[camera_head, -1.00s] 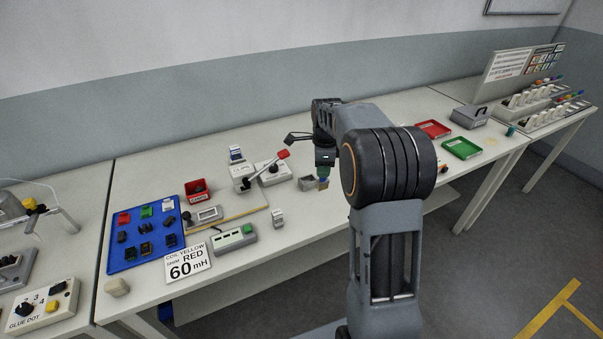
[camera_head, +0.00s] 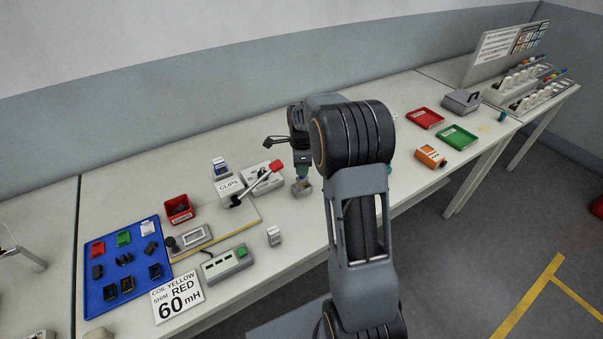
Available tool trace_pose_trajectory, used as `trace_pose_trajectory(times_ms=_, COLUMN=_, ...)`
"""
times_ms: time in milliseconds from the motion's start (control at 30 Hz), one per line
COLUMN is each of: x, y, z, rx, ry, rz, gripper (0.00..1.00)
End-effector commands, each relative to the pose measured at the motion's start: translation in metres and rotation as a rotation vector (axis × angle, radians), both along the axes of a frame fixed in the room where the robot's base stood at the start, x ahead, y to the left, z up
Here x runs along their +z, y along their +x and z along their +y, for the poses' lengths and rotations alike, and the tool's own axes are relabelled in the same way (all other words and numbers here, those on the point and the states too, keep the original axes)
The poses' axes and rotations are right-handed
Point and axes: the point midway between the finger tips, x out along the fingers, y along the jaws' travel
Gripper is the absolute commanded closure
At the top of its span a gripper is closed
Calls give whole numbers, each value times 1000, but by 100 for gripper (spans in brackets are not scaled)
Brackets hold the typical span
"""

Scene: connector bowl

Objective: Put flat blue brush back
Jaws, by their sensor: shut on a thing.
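My gripper (camera_head: 300,173) points down over the middle of the table (camera_head: 345,165), partly hidden by my own arm. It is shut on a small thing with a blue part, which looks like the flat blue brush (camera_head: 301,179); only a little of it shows. A small grey dish (camera_head: 302,190) sits right at its lower end. I cannot tell whether the brush touches the dish.
Left of the gripper are a lever press (camera_head: 262,178), a red bin (camera_head: 178,209) and a blue tray (camera_head: 127,272) of parts. To the right are a red tray (camera_head: 425,118), a green tray (camera_head: 458,137), an orange meter (camera_head: 430,156) and bottle racks (camera_head: 520,85).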

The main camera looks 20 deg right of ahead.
Motion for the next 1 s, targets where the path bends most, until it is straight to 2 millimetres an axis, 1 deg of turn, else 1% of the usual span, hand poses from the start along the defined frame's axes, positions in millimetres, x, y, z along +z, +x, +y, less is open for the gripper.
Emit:
trace_pose_trajectory(times_ms=100, x=-16, y=-1, z=1, rx=1, ry=0, rz=4, gripper=99)
trace_pose_trajectory(times_ms=267, x=-31, y=0, z=1, rx=2, ry=1, rz=2, gripper=99)
trace_pose_trajectory(times_ms=700, x=-37, y=0, z=1, rx=2, ry=0, rz=1, gripper=99)
trace_pose_trajectory(times_ms=733, x=-36, y=0, z=1, rx=2, ry=0, rz=1, gripper=73)
trace_pose_trajectory(times_ms=900, x=-36, y=0, z=1, rx=2, ry=0, rz=1, gripper=57)
trace_pose_trajectory(times_ms=1000, x=-36, y=0, z=1, rx=2, ry=0, rz=1, gripper=50)
